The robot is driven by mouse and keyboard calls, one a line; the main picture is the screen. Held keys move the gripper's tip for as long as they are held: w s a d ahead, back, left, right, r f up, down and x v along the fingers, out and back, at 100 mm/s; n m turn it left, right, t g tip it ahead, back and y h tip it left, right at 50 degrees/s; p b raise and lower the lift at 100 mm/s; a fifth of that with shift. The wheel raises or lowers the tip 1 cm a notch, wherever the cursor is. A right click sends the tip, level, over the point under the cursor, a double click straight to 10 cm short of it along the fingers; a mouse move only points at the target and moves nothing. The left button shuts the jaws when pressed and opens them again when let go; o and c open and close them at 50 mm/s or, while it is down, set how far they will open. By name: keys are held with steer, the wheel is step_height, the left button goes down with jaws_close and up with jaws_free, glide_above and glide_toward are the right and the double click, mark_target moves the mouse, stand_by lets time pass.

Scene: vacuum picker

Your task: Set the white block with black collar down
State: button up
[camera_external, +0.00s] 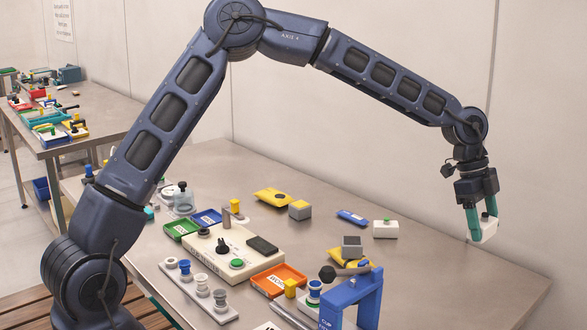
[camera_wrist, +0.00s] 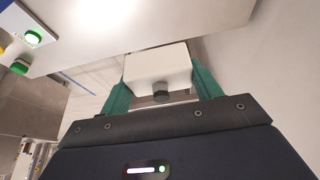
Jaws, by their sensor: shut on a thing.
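My gripper (camera_external: 482,222) is shut on the white block with black collar (camera_external: 489,230). The block is held above the right part of the table, clear of its surface. In the wrist view the white block (camera_wrist: 158,66) sits between the green fingers of my gripper (camera_wrist: 160,82). Its dark collar (camera_wrist: 160,90) with a grey tip points toward the palm.
The table (camera_external: 440,275) is bare below and around my gripper.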

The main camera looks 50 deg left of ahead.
step_height(320, 180, down, 17)
steer(key=shift+f, duration=0.15)
stand_by(0.5)
steer(key=shift+f, duration=0.1)
steer(key=o, duration=1)
